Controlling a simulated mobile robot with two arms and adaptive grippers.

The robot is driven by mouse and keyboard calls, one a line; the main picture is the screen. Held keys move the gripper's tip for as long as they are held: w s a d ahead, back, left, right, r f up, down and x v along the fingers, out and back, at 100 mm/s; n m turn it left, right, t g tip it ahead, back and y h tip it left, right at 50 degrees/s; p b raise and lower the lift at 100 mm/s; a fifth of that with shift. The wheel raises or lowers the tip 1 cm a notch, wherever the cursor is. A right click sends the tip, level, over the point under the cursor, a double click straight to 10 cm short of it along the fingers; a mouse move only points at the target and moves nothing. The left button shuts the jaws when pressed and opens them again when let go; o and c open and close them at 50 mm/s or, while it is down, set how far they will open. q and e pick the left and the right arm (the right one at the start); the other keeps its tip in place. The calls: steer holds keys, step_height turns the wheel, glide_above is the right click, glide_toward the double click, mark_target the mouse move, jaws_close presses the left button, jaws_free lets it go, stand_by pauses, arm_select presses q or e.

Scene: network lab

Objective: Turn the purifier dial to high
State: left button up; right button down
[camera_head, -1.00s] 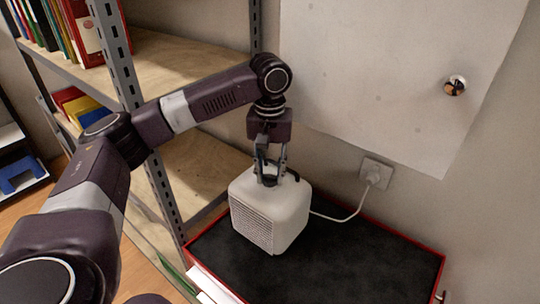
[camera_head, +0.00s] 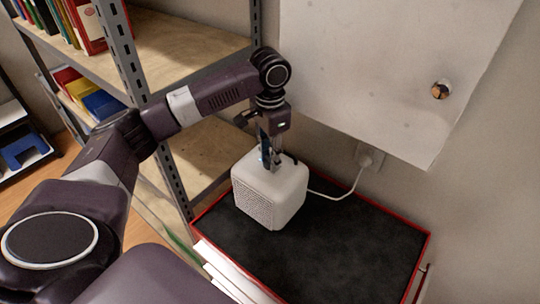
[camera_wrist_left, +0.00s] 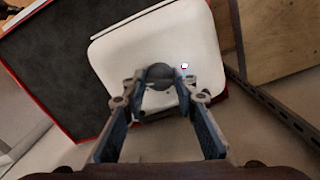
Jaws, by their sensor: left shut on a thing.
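The purifier (camera_head: 268,196) is a white rounded box with a fine grille on its front side. It stands on a black-topped, red-edged surface (camera_head: 330,235). My left gripper (camera_head: 268,164) points straight down at the purifier's top. In the left wrist view the dial (camera_wrist_left: 160,73) is a dark round knob on the white top (camera_wrist_left: 120,55). The left gripper's fingers (camera_wrist_left: 160,90) are closed in on the dial from both sides. A small light mark (camera_wrist_left: 184,66) shows beside the dial. The dial's setting cannot be read. My right gripper is not in view.
A white cable (camera_head: 340,194) runs from behind the purifier to a wall socket (camera_head: 369,156). Metal shelving (camera_head: 185,50) stands close on the left. A white panel (camera_head: 385,70) with a round knob hangs on the wall. The black surface right of the purifier is clear.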

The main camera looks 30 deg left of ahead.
arm_select(q)
steer(key=shift+m, duration=0.6)
steer(key=o, duration=0.9)
step_height(320, 180, up, 12)
steer(key=shift+r, duration=0.1)
stand_by(0.6)
